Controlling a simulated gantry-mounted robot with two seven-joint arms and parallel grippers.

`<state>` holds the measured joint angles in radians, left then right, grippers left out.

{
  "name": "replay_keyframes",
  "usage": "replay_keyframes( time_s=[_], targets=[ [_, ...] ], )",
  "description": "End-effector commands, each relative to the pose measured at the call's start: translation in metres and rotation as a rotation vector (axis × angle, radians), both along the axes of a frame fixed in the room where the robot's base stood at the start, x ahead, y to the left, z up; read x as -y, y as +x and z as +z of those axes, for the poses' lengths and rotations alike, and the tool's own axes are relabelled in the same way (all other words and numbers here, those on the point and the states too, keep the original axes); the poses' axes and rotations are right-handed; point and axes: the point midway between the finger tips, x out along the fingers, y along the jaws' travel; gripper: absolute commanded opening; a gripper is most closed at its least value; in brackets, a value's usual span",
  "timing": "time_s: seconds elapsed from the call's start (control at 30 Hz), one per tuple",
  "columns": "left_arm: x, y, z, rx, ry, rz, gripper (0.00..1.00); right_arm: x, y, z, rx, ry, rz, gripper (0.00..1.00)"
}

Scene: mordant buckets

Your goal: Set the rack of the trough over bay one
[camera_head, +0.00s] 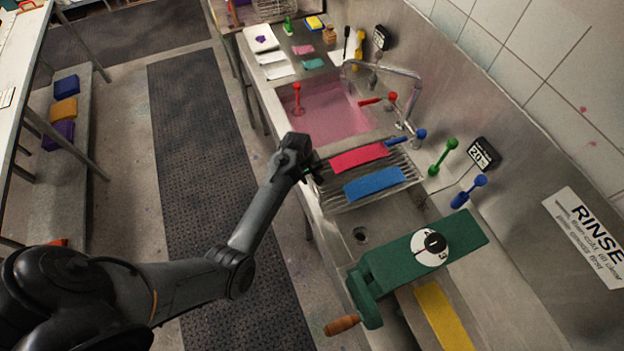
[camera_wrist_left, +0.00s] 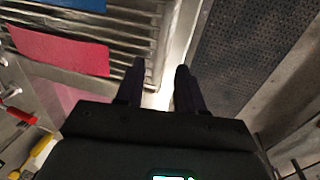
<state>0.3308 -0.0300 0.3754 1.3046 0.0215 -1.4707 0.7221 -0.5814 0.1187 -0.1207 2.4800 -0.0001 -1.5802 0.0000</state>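The wire rack (camera_head: 408,176) lies across the middle of the steel trough (camera_head: 390,226), with a red cloth (camera_head: 358,157) and a blue cloth (camera_head: 374,183) on it. To its far side is a bay of pink liquid (camera_head: 325,112); to its near side is a bay with a drain (camera_head: 361,235). My left gripper (camera_head: 314,168) is at the rack's left end, by the trough's front edge. In the left wrist view its two fingers (camera_wrist_left: 160,82) are apart, near the rack's end bar (camera_wrist_left: 166,42). I cannot tell whether the bar lies between them. My right gripper is not in view.
A green clamp-like device with a dial (camera_head: 432,247) and wooden handle stands at the near end. A tap (camera_head: 400,75) and several coloured levers line the back wall. A yellow cloth (camera_head: 443,315) lies nearest. The floor mat (camera_head: 205,130) is clear.

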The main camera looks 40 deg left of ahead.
Motion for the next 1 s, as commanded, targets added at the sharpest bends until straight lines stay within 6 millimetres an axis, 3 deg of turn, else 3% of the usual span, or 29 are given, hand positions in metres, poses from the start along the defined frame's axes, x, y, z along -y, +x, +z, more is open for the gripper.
replay_keyframes(
  time_s=[0.3,0.67,0.93,1.0],
  targets=[
    [0.003,0.006,-0.032,0.000,0.000,-0.001,0.38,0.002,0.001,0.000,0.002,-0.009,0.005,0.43],
    [0.003,0.006,-0.036,0.001,0.001,-0.001,0.38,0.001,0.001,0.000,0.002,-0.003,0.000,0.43],
    [0.003,0.006,-0.036,0.000,0.001,0.000,0.00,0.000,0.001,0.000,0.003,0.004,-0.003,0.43],
    [0.003,0.006,-0.036,0.000,0.001,0.000,0.00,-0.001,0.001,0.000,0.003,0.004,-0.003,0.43]
  ],
)
